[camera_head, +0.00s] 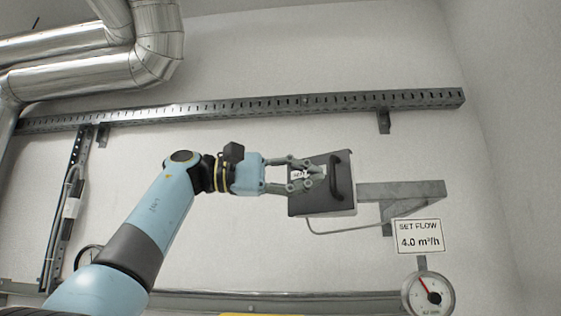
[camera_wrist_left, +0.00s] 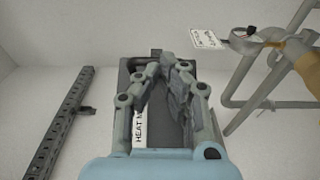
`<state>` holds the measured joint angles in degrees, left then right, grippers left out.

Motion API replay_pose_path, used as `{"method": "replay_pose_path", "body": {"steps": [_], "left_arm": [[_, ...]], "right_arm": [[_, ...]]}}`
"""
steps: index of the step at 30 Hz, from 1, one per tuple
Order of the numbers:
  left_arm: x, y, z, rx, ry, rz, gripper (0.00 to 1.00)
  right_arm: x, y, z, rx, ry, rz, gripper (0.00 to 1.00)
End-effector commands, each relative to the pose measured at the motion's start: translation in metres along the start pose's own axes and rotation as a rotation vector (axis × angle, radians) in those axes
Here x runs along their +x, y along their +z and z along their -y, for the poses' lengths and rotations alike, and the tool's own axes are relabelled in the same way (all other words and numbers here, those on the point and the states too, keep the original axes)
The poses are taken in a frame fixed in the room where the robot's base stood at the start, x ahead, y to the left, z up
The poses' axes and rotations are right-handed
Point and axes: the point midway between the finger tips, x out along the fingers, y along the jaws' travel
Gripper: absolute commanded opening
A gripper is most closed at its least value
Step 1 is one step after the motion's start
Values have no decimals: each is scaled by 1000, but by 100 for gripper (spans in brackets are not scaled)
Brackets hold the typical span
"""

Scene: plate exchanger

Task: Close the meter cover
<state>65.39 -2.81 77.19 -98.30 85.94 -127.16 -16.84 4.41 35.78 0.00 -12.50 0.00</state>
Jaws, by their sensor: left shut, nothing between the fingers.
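The meter cover (camera_head: 311,203) is a dark grey panel with a black bar handle (camera_head: 338,175) near its right edge in the head view. It belongs to a dark box on the wall; I cannot tell whether it is fully shut. My left gripper (camera_head: 318,172) comes in from the left in front of the panel, its fingers shut and empty, left of the handle. Contact cannot be told. In the left wrist view, the fingers (camera_wrist_left: 163,68) hide much of the dark box (camera_wrist_left: 127,78) and part of its white "HEAT M…" label (camera_wrist_left: 139,128). My right gripper is not in view.
A slotted rail (camera_head: 240,111) runs along the wall above the box. A grey bracket (camera_head: 400,190) stands right of it. A "SET FLOW 4.0 m³/h" sign (camera_head: 418,236) and a round gauge (camera_head: 428,294) are at lower right. Silver pipes (camera_head: 80,80) fill the upper left.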

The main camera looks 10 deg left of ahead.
Motion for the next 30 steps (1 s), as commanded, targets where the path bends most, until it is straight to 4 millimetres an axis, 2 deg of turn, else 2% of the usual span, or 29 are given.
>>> {"method": "replay_pose_path", "body": {"steps": [1, 5, 16, 30], "left_arm": [[5, 0, -2, -1, 0, 0, 0], [11, 0, 0, 0, -1, 0, 0], [12, 0, 2, 0, -1, -2, 0], [12, 1, 4, 2, 0, -98, 0]], "right_arm": [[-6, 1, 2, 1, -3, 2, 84], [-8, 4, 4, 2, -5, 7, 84], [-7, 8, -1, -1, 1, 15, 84], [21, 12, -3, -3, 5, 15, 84]]}}
